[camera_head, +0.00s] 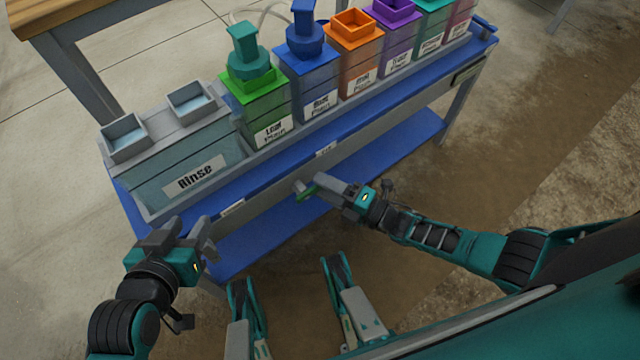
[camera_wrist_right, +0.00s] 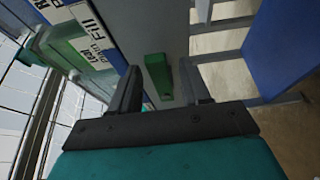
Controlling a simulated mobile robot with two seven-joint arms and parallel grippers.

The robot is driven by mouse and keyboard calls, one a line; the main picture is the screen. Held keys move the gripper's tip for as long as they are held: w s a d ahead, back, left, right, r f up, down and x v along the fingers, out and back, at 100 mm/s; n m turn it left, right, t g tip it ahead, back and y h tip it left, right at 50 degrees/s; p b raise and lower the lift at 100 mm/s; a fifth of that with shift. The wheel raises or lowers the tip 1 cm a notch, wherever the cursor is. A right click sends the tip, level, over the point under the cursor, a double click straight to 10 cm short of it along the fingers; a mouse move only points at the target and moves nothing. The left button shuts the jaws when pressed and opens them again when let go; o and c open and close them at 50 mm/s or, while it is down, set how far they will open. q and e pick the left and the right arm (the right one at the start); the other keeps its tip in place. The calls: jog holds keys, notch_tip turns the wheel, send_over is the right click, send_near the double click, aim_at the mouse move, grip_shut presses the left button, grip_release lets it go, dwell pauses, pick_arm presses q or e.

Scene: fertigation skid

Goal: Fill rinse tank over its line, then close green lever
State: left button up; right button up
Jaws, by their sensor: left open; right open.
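The rinse tank (camera_head: 232,150) is the grey-teal box labelled Rinse at the left end of the skid. Pale blue shows in its two square top openings; I cannot make out a fill line. The green lever (camera_head: 307,195) is on the front of the skid, below the blue edge. My right gripper (camera_head: 310,188) is open at the lever and partly covers it. In the right wrist view the lever (camera_wrist_right: 158,77) lies between the open fingers, with no clear grip on it. My left gripper (camera_head: 186,232) is open and empty in front of the rinse tank's lower front.
Green (camera_head: 262,105), blue (camera_head: 308,80), orange (camera_head: 358,60) and purple (camera_head: 397,40) containers stand in a row right of the rinse tank. A Fill label (camera_wrist_right: 95,30) shows in the wrist view. A blue lower shelf (camera_head: 385,140) runs beneath.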

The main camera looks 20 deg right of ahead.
jog(key=shift+x, duration=0.8)
jog(key=shift+c, duration=0.3)
grip_shut()
